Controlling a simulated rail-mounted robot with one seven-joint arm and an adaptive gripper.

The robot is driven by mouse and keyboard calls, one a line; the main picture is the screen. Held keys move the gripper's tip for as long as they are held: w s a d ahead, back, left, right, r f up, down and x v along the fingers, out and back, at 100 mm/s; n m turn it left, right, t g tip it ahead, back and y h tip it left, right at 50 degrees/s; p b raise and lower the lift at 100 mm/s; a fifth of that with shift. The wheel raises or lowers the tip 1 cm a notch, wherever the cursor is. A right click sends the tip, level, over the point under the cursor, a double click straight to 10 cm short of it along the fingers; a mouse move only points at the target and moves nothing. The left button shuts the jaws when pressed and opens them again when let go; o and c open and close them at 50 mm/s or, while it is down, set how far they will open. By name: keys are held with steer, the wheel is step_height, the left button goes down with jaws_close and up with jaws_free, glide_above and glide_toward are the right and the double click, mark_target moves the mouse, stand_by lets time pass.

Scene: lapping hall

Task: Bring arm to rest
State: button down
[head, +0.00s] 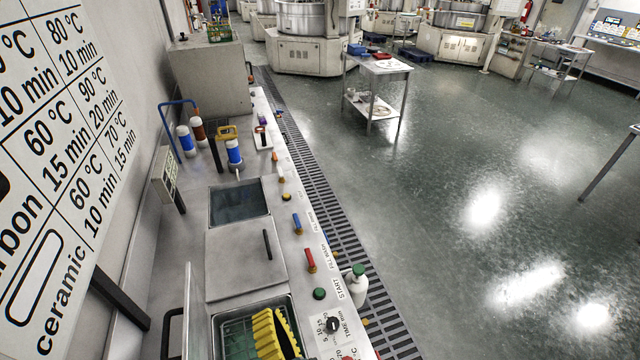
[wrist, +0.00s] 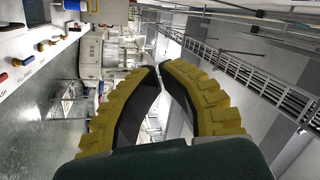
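My gripper (wrist: 159,67) has two yellow ribbed fingers with dark inner pads. In the wrist view the fingertips meet, or very nearly meet, and nothing is held between them. In the head view the yellow fingers of my gripper (head: 267,313) show at the bottom edge, in front of an open basin with green mesh (head: 232,345). They point away along the console (head: 225,255). The rest of the arm is out of that view, and the height above the basin is hard to judge.
The console carries a closed lid, a dark liquid bath (head: 238,203), colored handles and a knob (head: 332,325). A white bottle (head: 357,288) stands at its right edge. Blue-white cylinders (head: 234,153) stand farther back. A wall chart (head: 55,150) is left. Open floor lies right.

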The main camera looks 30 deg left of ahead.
steer(key=w+d+r+n+t+h, duration=0.1)
steer(key=w+d+r+n+t, duration=0.15)
steer(key=r, duration=0.35)
steer(key=w+d+r+n+t+h, duration=0.1)
steer(key=w+d+r+n, duration=0.1)
steer(key=w+d+r, duration=0.35)
steer(key=s+d+r+m+t+h+p, duration=0.1)
steer(key=s+d+r+t+h, duration=0.15)
steer(key=d+r+h, duration=0.65)
steer(key=s+d+r+m+t+h+p, duration=0.15)
steer(key=d+r+t+h, duration=0.35)
steer(key=d+r, duration=0.5)
step_height(320, 180, up, 13)
steer(key=g+h+p, duration=0.1)
steer(key=p, duration=1.2)
steer(key=shift+s+a+r, duration=0.2)
steer(key=shift+s+a, duration=0.1)
steer(key=shift+a, duration=0.15)
